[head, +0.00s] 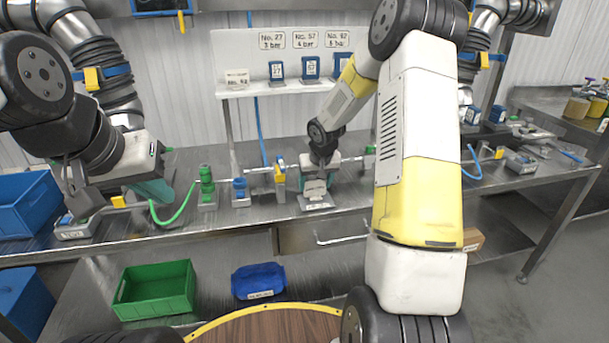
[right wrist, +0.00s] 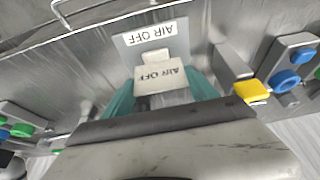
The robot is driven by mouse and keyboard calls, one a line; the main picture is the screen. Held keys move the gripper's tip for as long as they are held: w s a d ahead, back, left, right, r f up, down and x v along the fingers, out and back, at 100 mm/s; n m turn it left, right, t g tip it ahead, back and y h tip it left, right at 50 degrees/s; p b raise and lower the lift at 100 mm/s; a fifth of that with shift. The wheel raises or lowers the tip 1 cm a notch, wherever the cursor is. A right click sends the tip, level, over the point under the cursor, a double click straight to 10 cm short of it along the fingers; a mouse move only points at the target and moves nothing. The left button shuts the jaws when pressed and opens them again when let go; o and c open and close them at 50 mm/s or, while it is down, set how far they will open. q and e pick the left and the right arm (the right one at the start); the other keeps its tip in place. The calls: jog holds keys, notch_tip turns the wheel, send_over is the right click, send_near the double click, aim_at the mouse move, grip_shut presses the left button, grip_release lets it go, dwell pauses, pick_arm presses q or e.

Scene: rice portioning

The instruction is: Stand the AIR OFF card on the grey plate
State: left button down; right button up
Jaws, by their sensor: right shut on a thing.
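The AIR OFF card (right wrist: 160,78) is a small pale card with dark letters, between the teal fingers of my right gripper (right wrist: 162,97). In the head view the right gripper (head: 318,178) points down and is shut on the card (head: 316,188). The grey plate (head: 316,204) is directly below on the bench. In the right wrist view the plate (right wrist: 125,45) carries its own AIR OFF label and lies just beyond the card. I cannot tell whether card and plate touch. My left gripper (head: 115,192) hangs over the bench's left end; its jaws are unclear.
A blue-topped fitting (head: 240,190) and a green fitting (head: 207,185) stand left of the plate, with a yellow-handled valve (head: 280,172) close beside it. A shelf (head: 290,87) with pressure labels stands behind. A green crate (head: 155,292) is below the bench.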

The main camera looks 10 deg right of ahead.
jog(key=o, duration=1.3)
jog(key=s+a+r, duration=0.1)
jog(key=s+r, duration=0.7)
jog(key=r, duration=0.2)
jog(key=s+r, duration=0.8)
jog(key=r, duration=0.3)
jog(key=s+a+r, duration=0.1)
jog(key=s, duration=0.4)
jog(key=s+a+r+t+y, duration=0.1)
jog(key=s, duration=0.5)
jog(key=s+a+r+y, duration=0.1)
jog(key=s, duration=0.5)
jog(key=shift+s+a+r+t, duration=0.15)
jog(key=shift+a+r+t, duration=0.15)
jog(key=shift+a, duration=0.05)
